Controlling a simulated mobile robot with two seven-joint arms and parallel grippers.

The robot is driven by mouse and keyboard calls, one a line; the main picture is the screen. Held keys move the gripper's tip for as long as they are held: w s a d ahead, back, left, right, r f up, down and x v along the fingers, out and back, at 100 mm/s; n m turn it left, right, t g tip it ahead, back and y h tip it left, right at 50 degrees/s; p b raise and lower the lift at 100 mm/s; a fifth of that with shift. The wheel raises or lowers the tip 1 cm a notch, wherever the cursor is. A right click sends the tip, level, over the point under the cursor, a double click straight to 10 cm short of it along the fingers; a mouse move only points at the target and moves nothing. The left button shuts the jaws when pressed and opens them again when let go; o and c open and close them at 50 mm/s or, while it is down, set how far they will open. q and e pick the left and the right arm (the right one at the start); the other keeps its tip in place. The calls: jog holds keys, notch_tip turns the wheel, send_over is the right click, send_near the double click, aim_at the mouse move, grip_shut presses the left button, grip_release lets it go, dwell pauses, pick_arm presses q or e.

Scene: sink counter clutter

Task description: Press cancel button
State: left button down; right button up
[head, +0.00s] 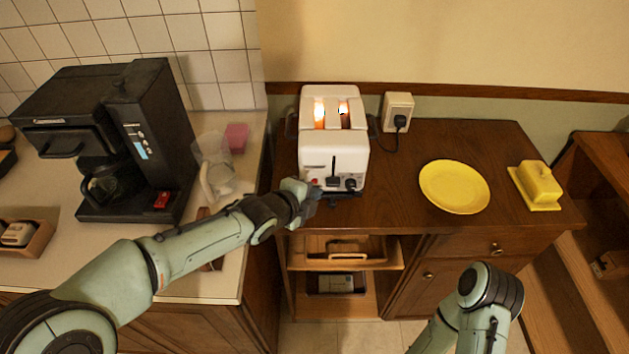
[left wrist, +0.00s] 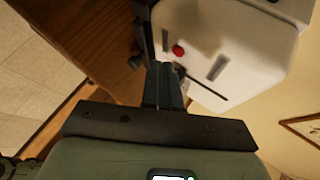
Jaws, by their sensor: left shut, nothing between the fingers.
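A white toaster (head: 334,150) stands on the brown wooden cabinet, both slots glowing orange. A small red button (head: 315,182) is low on its front, left of the dark lever (head: 333,172) and a dark knob (head: 351,184). My left gripper (head: 314,191) is at the lower left of the toaster's front. In the left wrist view, the closed fingers (left wrist: 163,68) point at the toaster (left wrist: 225,40), with their tips just short of or beside the red button (left wrist: 178,50); I cannot tell whether they touch it. Nothing is between the fingers. My right gripper is out of view.
A black coffee maker (head: 130,140) stands on the left counter. A wall outlet (head: 397,112) with a plug is right of the toaster. A yellow plate (head: 454,187) and yellow butter dish (head: 538,186) sit farther right. The cabinet top between toaster and plate is clear.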

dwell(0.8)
pick_arm(q)
jog(key=shift+w+p, duration=0.4)
jog(key=shift+w, duration=0.05)
jog(key=shift+w, duration=0.3)
dwell(0.4)
dwell(0.4)
jog(key=shift+s+f+b, duration=0.1)
jog(key=shift+s+b, duration=0.25)
jog(key=shift+s, duration=0.45)
jog(key=shift+w, duration=0.1)
